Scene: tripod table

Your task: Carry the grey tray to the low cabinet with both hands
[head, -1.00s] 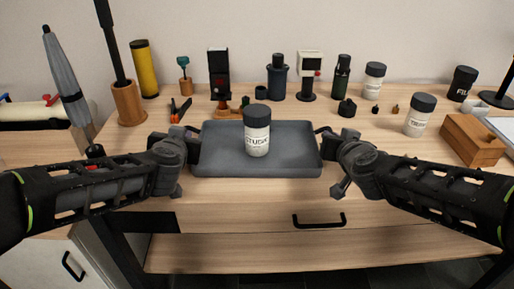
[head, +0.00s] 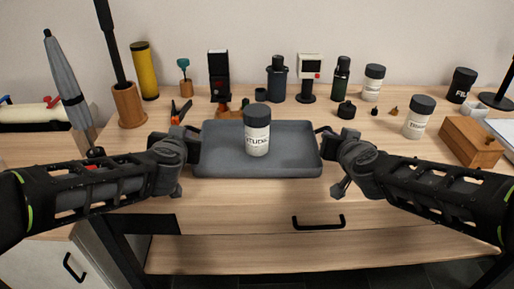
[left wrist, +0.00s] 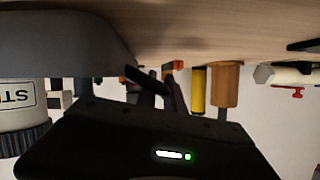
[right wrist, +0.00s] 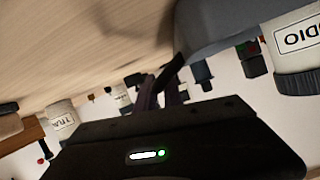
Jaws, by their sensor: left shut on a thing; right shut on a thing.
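The grey tray (head: 290,160) is at the front of the wooden table, with a white jar with a dark lid (head: 257,132) standing upright on it. My left gripper (head: 190,143) is shut on the tray's left handle, and my right gripper (head: 328,143) is shut on its right handle. The tray looks level; whether it touches the tabletop is hard to tell. In the left wrist view the tray (left wrist: 60,45) and part of the jar (left wrist: 20,110) show upside down. In the right wrist view the tray (right wrist: 225,22) shows beside the fingers.
Bottles, devices and jars stand along the table's back. A wooden box (head: 472,142) and a labelled jar (head: 419,118) are at right. A grey umbrella (head: 68,90) and a wooden holder (head: 129,105) stand at left. A white cabinet front (head: 65,262) shows lower left.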

